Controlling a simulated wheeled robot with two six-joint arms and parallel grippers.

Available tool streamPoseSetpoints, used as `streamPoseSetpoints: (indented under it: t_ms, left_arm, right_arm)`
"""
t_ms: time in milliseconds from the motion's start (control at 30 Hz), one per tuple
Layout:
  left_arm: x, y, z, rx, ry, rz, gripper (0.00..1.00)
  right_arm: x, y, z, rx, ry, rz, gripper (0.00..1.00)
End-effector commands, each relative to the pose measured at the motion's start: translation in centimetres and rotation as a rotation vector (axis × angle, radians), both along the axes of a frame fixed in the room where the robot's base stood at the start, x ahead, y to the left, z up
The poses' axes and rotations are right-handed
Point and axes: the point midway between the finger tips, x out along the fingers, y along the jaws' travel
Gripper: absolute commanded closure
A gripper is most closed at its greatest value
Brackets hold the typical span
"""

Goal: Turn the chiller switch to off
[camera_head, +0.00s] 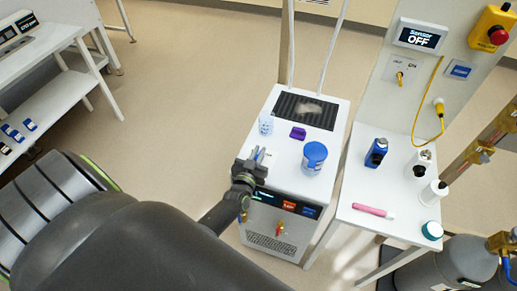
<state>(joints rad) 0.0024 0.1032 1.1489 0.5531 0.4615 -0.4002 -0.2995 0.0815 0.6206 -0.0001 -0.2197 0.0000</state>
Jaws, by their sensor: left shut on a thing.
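The chiller (303,181) is a white box with a dark vent on top. Its front panel carries a dark strip with a lit display (264,196), a red label and a blue label. My left gripper (254,161) is at the upper left front edge of the chiller, left of the labels. It is shut, and the small part between its fingers, apparently the chiller switch, is hidden by the gripper, so its setting cannot be read. My right gripper is not in view.
On the chiller stand a blue-lidded jar (314,157), a small clear bottle (266,125) and a purple block (298,133). A white side table (374,193) holds bottles and a pink marker. A wall display (420,37) reads "Sensor OFF". Floor left of the chiller is clear.

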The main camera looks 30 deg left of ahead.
Motion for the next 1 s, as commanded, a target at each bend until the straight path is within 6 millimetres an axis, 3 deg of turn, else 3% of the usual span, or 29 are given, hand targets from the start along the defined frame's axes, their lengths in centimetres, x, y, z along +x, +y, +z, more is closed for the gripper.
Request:
streamPoseSetpoints:
  t_ms: [200, 233, 400, 767, 1000]
  left_arm:
    - [-0.4, 0.0, -0.7, -0.003, 0.016, 0.0, 1.0]
    - [-0.4, 0.0, -0.7, -0.003, 0.017, 0.0, 0.88]
    - [-0.4, 0.0, -0.6, -0.002, 0.014, 0.0, 0.67]
    - [-0.7, -0.1, -0.4, -0.001, 0.009, 0.0, 0.67]
    - [-4.1, -1.0, -0.6, -0.003, 0.012, 0.0, 0.67]
  right_arm:
    - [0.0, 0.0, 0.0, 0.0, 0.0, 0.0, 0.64]
    - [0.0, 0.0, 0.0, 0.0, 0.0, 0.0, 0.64]
    - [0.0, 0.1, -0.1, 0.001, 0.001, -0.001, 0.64]
    - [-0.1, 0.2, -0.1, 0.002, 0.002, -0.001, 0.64]
    - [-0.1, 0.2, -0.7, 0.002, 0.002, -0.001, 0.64]
